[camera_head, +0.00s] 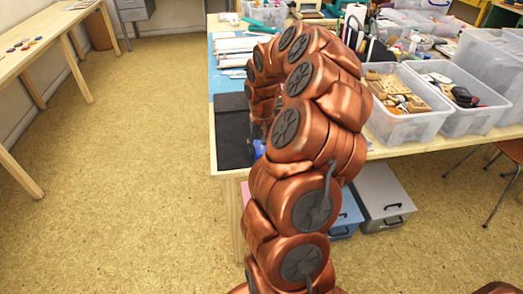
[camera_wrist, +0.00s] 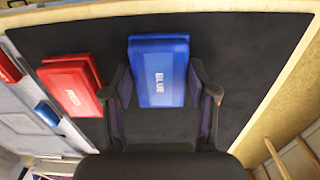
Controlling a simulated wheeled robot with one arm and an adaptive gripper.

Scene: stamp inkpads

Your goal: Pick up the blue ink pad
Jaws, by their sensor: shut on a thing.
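The blue ink pad (camera_wrist: 160,68) is a blue block marked "BLUE" in the wrist view. It is between the fingers of my gripper (camera_wrist: 160,92), one finger on each side, and the gripper is shut on it. Behind it is a dark mat (camera_wrist: 240,45); I cannot tell whether the pad touches it. In the head view only a small bit of blue (camera_head: 259,147) shows beside my arm, which hides most of the gripper.
A red ink pad (camera_wrist: 72,88) marked "RED" lies just left of the blue one. The mat (camera_head: 232,140) is at the table's front left corner. Clear bins (camera_head: 410,128) with wooden stamps stand at the right. Drawer boxes (camera_head: 385,195) are below the table.

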